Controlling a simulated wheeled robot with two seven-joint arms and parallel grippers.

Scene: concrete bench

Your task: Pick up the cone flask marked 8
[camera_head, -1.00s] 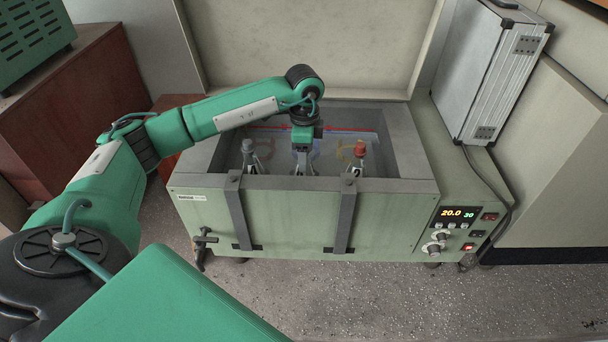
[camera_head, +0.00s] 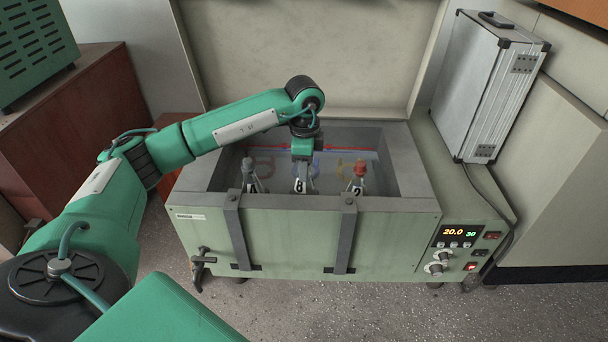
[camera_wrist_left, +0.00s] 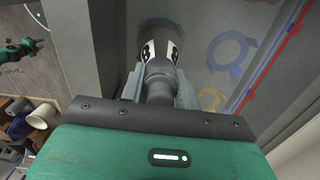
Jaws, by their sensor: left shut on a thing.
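The cone flask marked 8 (camera_head: 299,187) stands in the middle of a row of three inside the open bath; its black 8 shows on a white label. My left gripper (camera_head: 302,162) comes down from above and is shut on its neck. In the left wrist view the flask (camera_wrist_left: 158,75) sits upright between the fingers (camera_wrist_left: 159,92), with its label facing up the picture. I cannot tell whether its base touches the bath floor. My right gripper is not in view.
A flask marked 4 (camera_head: 251,187) stands to the left and a red-topped flask marked 2 (camera_head: 359,186) to the right. The bath (camera_head: 290,235) has high walls around them. Coloured rings mark its floor. A silver case (camera_head: 480,90) stands at the right.

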